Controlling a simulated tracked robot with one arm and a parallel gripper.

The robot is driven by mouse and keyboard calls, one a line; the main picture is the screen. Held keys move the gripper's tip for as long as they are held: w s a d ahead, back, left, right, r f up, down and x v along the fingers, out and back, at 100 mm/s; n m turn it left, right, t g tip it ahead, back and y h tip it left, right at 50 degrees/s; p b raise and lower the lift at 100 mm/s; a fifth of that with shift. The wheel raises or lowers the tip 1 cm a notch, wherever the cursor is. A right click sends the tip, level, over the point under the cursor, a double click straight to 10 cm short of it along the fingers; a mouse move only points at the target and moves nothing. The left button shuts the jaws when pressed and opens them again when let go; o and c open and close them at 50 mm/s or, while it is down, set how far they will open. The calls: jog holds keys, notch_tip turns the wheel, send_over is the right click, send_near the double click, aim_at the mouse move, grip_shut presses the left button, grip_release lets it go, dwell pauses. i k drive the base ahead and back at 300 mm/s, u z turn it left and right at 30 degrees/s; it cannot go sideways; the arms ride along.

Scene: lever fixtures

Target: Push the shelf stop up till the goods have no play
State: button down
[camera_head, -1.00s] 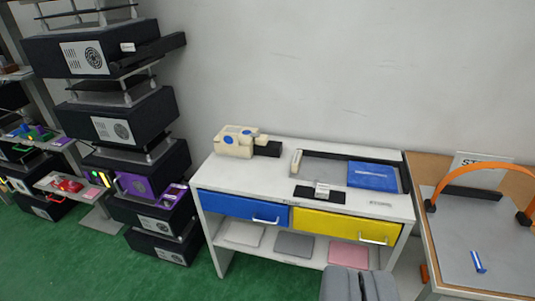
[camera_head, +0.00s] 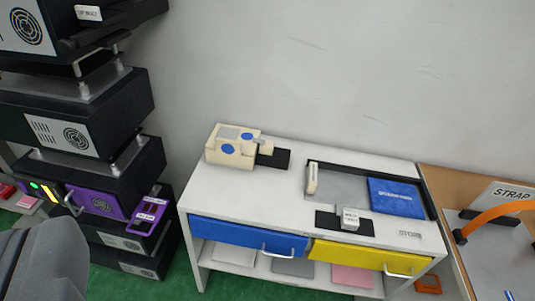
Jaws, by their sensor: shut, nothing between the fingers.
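A shallow dark-rimmed tray (camera_head: 325,166) with a grey floor sits on the white bench top. A blue pack (camera_head: 396,198) with white lettering lies at its right end. A small cream upright piece (camera_head: 311,179) stands at its left end, apparently the shelf stop; a wide bare gap separates it from the pack. A white labelled block (camera_head: 350,219) sits on a black strip in front of the tray; its label is too small to read.
A cream device with blue buttons (camera_head: 232,147) stands on the bench's left. Below are a blue drawer (camera_head: 235,233) and a yellow drawer (camera_head: 360,254) with protruding handles. Stacked dark units (camera_head: 90,110) stand left. A table with an orange strap (camera_head: 490,216) is right.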

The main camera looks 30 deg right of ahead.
aim_at(312, 172)
jog(key=z, duration=0.35)
jog(key=i, duration=1.15)
jog(key=z, duration=0.8)
